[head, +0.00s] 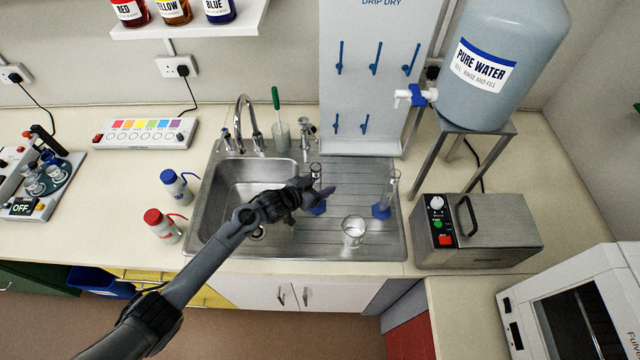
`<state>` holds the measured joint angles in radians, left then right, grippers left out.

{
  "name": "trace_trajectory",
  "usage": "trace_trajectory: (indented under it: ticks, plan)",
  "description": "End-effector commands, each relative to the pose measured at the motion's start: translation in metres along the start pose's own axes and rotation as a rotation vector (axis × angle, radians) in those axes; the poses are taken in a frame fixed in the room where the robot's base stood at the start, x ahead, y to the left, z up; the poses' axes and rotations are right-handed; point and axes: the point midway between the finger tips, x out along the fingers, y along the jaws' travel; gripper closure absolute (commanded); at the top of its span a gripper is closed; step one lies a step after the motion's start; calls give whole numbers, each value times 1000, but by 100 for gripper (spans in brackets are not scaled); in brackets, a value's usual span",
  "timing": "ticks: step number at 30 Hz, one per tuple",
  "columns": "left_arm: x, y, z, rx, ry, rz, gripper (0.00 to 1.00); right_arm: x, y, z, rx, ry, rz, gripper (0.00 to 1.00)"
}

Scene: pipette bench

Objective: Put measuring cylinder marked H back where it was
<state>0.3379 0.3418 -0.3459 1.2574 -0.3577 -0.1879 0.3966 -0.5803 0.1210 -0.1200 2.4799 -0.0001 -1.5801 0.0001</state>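A clear measuring cylinder with a blue foot (318,209) is upright at the left of the steel draining board (336,168). A second measuring cylinder with a blue foot (382,212) stands near the board's right edge. No letter is legible on either, so I cannot tell which is H. My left gripper (323,192) is at the first cylinder, its dark fingers crossing the middle of the tube and hiding it. The picture is too small to show whether they are closed on it, or whether its foot touches the board. My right gripper is not in view.
A glass beaker (353,233) stands at the board's front. The sink basin (250,183) is left, with taps behind. A pegged drip-dry panel (366,100) rises behind the board. A metal-cased device (480,230) and water tank stand (428,170) bound the right.

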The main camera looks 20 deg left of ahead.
Motion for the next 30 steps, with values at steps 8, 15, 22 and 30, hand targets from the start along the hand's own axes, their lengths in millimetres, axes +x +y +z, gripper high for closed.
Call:
trace_trajectory:
  ticks: [8,15,22,30]
  plan:
    - [-1,0,-3,0,0,0,38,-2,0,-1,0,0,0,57]
    - [-21,0,-2,0,0,1,38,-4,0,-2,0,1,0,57]
    - [-61,0,-2,2,-1,0,38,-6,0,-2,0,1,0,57]
    - [-104,0,-2,1,-1,0,38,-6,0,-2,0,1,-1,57]
